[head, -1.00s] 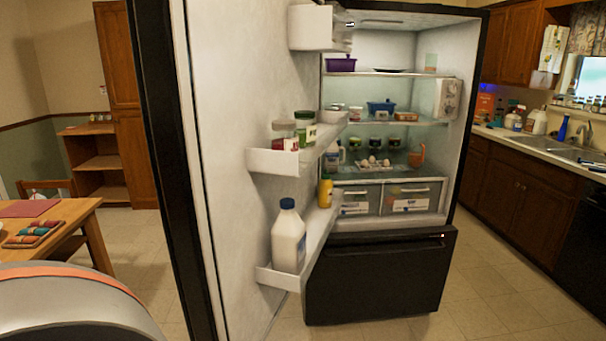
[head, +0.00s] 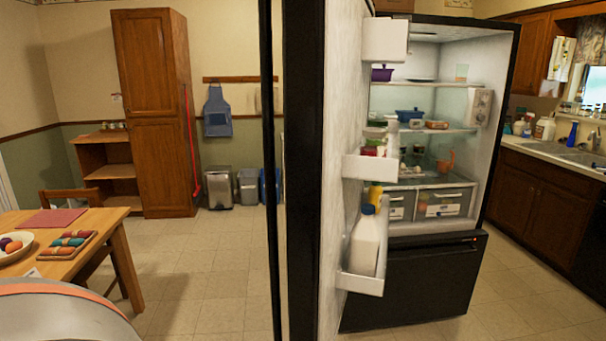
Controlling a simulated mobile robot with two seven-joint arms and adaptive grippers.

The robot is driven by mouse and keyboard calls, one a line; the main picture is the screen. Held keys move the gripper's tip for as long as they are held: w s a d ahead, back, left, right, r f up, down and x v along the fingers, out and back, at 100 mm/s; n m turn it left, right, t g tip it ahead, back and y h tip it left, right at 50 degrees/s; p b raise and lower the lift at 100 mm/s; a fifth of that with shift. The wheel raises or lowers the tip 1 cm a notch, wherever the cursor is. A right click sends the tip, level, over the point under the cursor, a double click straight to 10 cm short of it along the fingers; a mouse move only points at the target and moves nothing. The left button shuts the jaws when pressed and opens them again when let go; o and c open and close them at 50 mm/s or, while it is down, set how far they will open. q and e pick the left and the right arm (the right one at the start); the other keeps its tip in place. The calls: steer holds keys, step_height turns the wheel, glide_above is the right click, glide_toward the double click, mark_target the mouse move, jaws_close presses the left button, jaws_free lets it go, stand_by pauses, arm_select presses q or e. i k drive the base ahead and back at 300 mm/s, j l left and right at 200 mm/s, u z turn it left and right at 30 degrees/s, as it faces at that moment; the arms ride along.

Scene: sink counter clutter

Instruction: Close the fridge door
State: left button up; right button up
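The fridge door (head: 340,180) stands wide open, seen nearly edge-on, with its dark edge (head: 304,170) running the full height of the head view. Its inner side faces right and carries white shelves with jars and a white milk jug (head: 366,240). The fridge (head: 497,120) stands behind and to the right, its interior open to view with food on glass shelves. Its black lower drawer (head: 415,285) is shut. Neither of my grippers shows in the head view.
A wooden table (head: 125,262) with a bowl and a tray stands at the left. A tall wooden cabinet (head: 155,115) and several bins (head: 248,187) are at the back. A sink counter (head: 550,150) is at the right. The tiled floor between table and door is clear.

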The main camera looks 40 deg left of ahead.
mark_target(331, 48)
steer(key=k+j, duration=0.1)
steer(key=j, duration=1.9)
steer(key=k+u, duration=0.05)
